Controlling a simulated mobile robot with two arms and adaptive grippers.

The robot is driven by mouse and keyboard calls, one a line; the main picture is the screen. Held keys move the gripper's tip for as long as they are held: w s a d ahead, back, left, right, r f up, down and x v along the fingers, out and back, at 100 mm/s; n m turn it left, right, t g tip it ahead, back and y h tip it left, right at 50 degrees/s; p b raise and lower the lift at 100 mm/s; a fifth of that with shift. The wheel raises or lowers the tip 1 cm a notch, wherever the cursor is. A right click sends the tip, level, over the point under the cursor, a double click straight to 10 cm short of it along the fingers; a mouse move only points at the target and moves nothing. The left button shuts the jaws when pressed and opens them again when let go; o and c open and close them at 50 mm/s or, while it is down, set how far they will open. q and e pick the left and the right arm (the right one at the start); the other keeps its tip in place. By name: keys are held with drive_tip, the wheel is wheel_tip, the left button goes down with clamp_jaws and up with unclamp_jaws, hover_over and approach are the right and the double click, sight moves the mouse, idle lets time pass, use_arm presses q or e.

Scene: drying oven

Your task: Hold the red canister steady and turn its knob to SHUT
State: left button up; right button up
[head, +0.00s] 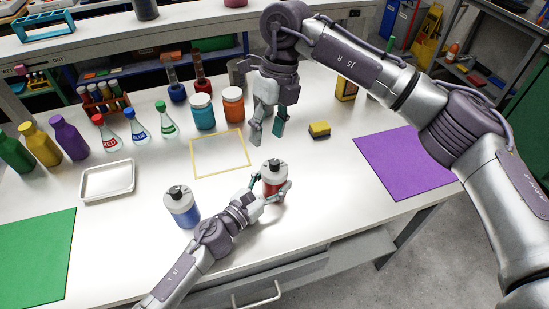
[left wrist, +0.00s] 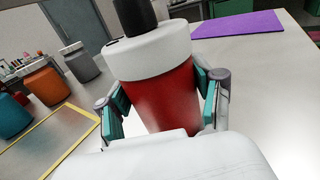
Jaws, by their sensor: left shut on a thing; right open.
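The red canister (head: 272,180) stands upright on the white table, with a white top and a black knob (head: 274,163). My left gripper (head: 272,192) is shut around its red body. In the left wrist view the red canister (left wrist: 165,95) sits between the teal finger pads, and the black knob (left wrist: 136,14) is cut off by the top edge. The knob's setting cannot be read. My right gripper (head: 267,128) is open and empty, above and behind the canister, apart from it.
A blue canister (head: 182,207) stands left of my left gripper. A yellow-outlined square (head: 220,154) lies behind. A yellow sponge (head: 319,129) and a purple mat (head: 405,173) are to the right. Several flasks and jars stand at the back; a metal tray (head: 107,180) is left.

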sight(275, 161)
drive_tip(key=f+m, duration=0.1)
drive_tip(key=f, duration=0.2)
drive_tip(key=d+f+m+t+h, duration=0.1)
drive_tip(key=f, duration=0.3)
drive_tip(key=w+f+m+t+h, duration=0.1)
drive_tip(key=f, duration=0.3)
drive_tip(key=shift+w+d, duration=0.1)
drive_tip(key=shift+d, duration=0.1)
drive_tip(key=shift+r, duration=0.1)
clamp_jaws()
